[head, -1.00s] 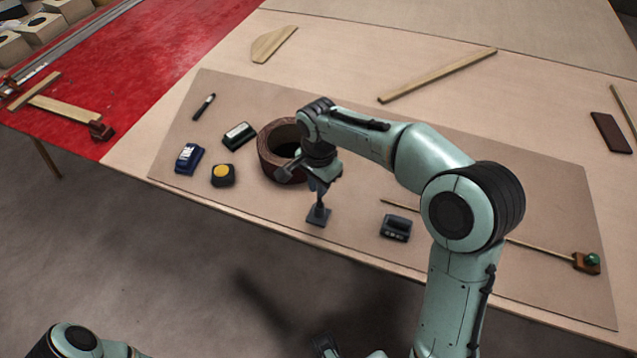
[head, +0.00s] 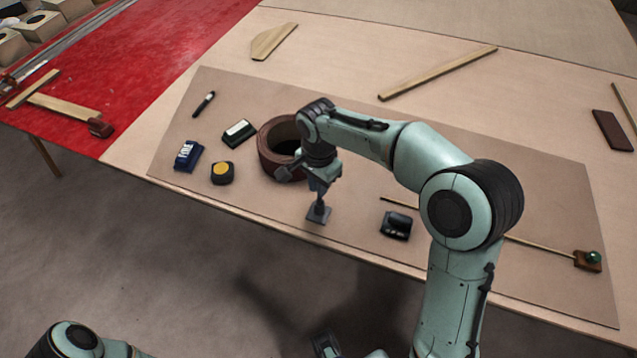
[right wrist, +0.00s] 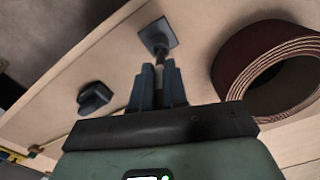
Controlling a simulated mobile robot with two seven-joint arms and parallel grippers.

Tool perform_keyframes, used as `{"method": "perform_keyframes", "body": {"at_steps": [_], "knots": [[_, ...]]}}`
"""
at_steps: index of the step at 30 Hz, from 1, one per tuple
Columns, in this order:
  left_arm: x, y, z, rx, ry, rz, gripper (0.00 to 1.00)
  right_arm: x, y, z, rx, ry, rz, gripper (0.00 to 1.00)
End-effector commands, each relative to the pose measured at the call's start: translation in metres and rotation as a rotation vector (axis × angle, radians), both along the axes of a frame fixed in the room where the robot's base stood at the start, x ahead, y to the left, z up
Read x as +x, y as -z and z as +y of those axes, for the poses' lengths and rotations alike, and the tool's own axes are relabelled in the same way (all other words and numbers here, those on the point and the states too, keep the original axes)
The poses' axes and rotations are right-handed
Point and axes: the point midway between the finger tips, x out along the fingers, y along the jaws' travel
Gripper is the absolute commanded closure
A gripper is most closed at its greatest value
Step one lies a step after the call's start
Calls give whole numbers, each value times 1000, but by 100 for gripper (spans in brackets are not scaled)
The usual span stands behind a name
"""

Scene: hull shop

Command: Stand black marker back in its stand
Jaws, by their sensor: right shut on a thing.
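My right gripper (head: 320,194) points down over the near part of the brown mat, shut on a slim dark upright thing, most likely the black marker. In the right wrist view the fingers (right wrist: 159,70) close around it, and a short dark and grey length (right wrist: 163,60) shows beyond the tips. Its lower end meets a small dark square base (head: 318,215), probably the stand, also in the right wrist view (right wrist: 158,34). Whether it is seated or only touching, I cannot tell. Another black pen-like piece with a white band (head: 204,104) lies at the mat's far left.
A brown tape-like ring (head: 272,160) stands close left of the gripper. A black block (head: 396,225) sits to the right. Blue (head: 188,156), yellow-topped (head: 222,173) and dark green (head: 239,133) items lie left. A thin rod (head: 540,247) runs right. The mat's far middle is clear.

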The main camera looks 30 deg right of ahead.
Motion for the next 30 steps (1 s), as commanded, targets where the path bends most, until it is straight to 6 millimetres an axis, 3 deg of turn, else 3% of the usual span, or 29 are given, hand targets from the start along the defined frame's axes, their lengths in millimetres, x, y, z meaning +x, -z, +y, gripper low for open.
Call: {"method": "perform_keyframes", "body": {"at_steps": [30], "knots": [[0,2,0,0,0,1,57,0,6,0,0,0,0,100]]}}
